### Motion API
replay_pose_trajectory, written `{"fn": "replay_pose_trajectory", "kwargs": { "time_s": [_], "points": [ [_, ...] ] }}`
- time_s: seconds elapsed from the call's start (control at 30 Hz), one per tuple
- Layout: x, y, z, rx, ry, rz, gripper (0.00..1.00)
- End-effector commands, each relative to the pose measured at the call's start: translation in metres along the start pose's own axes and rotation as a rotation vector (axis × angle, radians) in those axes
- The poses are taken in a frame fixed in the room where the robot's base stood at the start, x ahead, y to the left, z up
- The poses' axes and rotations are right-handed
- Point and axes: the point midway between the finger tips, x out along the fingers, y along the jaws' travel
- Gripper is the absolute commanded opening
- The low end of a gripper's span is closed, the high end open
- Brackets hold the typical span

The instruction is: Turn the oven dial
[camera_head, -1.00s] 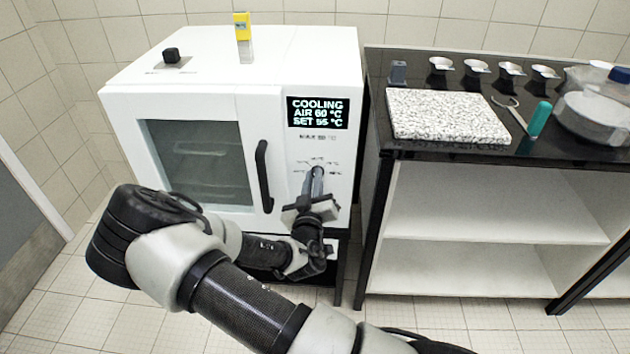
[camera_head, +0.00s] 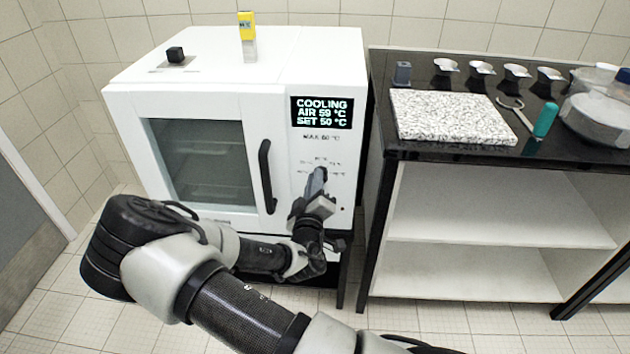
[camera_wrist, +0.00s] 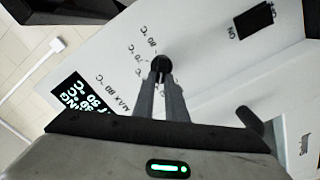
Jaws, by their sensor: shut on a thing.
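The white oven (camera_head: 225,70) stands at the left with its glass door closed. Its display (camera_head: 321,113) reads COOLING, AIR 59 °C, SET 50 °C. The black dial (camera_wrist: 162,63) sits on the front panel below the display, with temperature marks around it. My gripper (camera_head: 319,178) is at the panel, shut on the dial, and largely hides it in the head view. In the wrist view my gripper's two fingers (camera_wrist: 161,82) reach the dial, and the wrist is rolled relative to the panel.
The black door handle (camera_head: 266,177) stands out just left of my gripper. A black counter (camera_head: 470,150) at the right holds a speckled slab (camera_head: 450,115), several small cups and a green-handled tool (camera_head: 545,120). A yellow-topped object (camera_head: 247,35) stands on the oven.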

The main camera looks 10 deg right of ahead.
Motion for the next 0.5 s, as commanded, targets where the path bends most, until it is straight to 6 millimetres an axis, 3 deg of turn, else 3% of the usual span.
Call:
{"fn": "replay_pose_trajectory", "kwargs": {
  "time_s": [0.23,0.27,0.33,0.5],
  "points": [
    [-0.0001,-0.0001,-0.0001,0.001,0.000,0.000,0.00],
    [-0.0001,-0.0001,-0.0002,0.001,0.000,0.000,0.15],
    [-0.0001,-0.0001,-0.0001,0.001,0.000,0.000,0.27],
    [-0.0001,-0.0001,-0.0001,0.002,0.000,0.000,0.30]
  ]
}}
